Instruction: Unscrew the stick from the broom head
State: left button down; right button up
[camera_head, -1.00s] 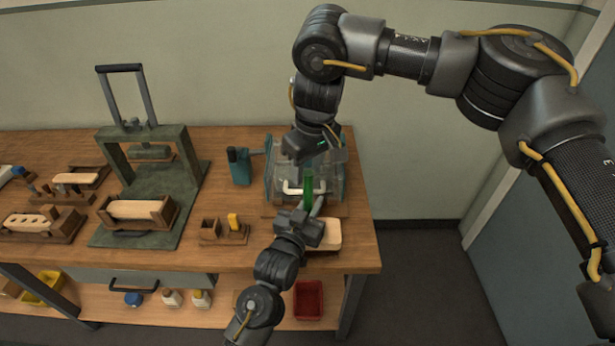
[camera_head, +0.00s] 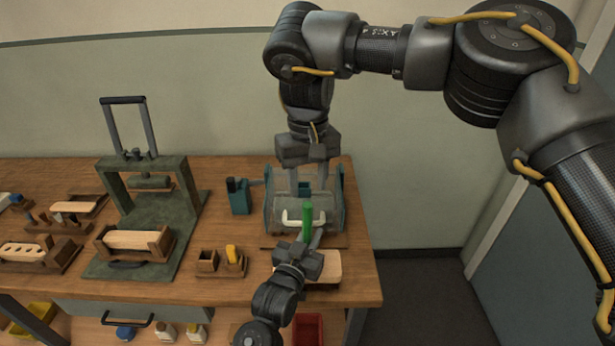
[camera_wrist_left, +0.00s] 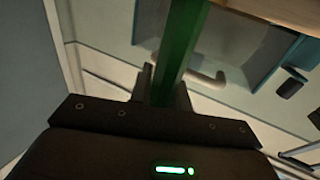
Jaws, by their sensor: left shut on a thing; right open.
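The green stick (camera_head: 307,221) stands roughly upright near the right end of the bench. My left gripper (camera_head: 313,243) is shut on its lower part. The stick also shows in the left wrist view (camera_wrist_left: 182,45), running up from between the left fingers. My right gripper (camera_head: 305,183) is open and empty, fingers pointing down, above and behind the stick's top. A pale wooden block (camera_head: 326,266), perhaps the broom head, lies beside and below my left gripper and is partly hidden by it. Where the stick meets the head is hidden.
A teal-sided box with a white handle (camera_head: 291,219) stands just behind the stick. A teal device (camera_head: 239,195) and a small wooden holder (camera_head: 222,263) are to the left. A green press (camera_head: 150,205) stands farther left. Floor is clear right of the bench.

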aim_at(308, 221)
notch_tip(308, 221, down, 11)
jog(key=shift+f, duration=0.15)
dwell(0.4)
grip_shut()
jog(key=n, duration=0.4)
dwell(1.2)
jog(key=shift+c, duration=0.4)
grip_release()
